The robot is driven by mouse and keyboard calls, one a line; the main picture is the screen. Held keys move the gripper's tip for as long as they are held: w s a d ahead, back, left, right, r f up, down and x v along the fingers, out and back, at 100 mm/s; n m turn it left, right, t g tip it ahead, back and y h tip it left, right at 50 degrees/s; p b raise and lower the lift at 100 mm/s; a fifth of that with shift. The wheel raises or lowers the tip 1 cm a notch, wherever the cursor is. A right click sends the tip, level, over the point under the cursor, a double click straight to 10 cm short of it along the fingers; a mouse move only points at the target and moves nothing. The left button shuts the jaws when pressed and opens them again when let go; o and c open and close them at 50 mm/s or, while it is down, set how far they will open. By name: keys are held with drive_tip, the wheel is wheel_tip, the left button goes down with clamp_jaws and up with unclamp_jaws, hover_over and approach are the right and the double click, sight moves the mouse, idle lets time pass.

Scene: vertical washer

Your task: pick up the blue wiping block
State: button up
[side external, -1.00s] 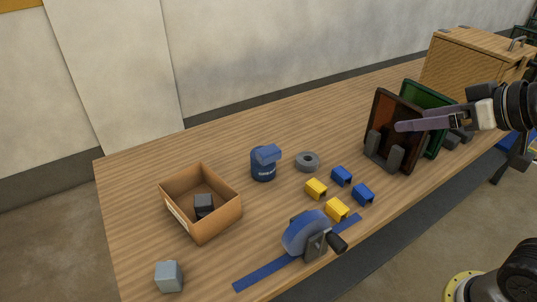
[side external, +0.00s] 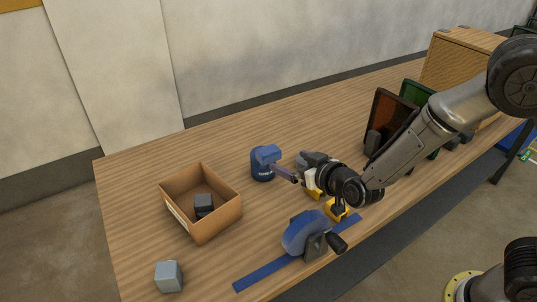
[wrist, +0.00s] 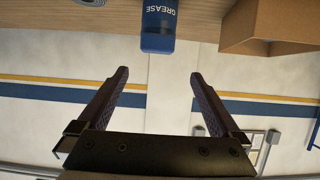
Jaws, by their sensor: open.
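In the wrist view my gripper (wrist: 158,73) is open and nothing is between the fingers. The block lies in line with the gap, apart from the fingertips.
An open cardboard box (side external: 187,222) with a dark block in it stands left of the can. A pale blue-grey cube (side external: 168,276) sits at the front left. A blue round-bodied tool (side external: 305,232) is in front. Upright panels (side external: 388,115) stand at right. My arm hides some small parts.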

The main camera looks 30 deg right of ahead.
sight(271, 152)
drive_tip(key=x, duration=0.7)
drive_tip(key=shift+w+d+f, duration=0.1)
drive_tip(key=shift+w+f, duration=0.05)
drive_tip(key=shift+w, duration=0.15)
drive_tip(key=shift+d+f+x, duration=0.1)
drive_tip(key=shift+x, duration=1.25)
drive_tip(key=shift+d+f+x, duration=0.1)
drive_tip(key=shift+x, duration=1.3)
drive_tip(key=shift+s, duration=0.1)
drive_tip(key=shift+c, duration=0.3)
drive_tip(key=c, duration=1.3)
drive_tip(key=shift+o, duration=0.2)
drive_tip(key=shift+r, duration=0.15)
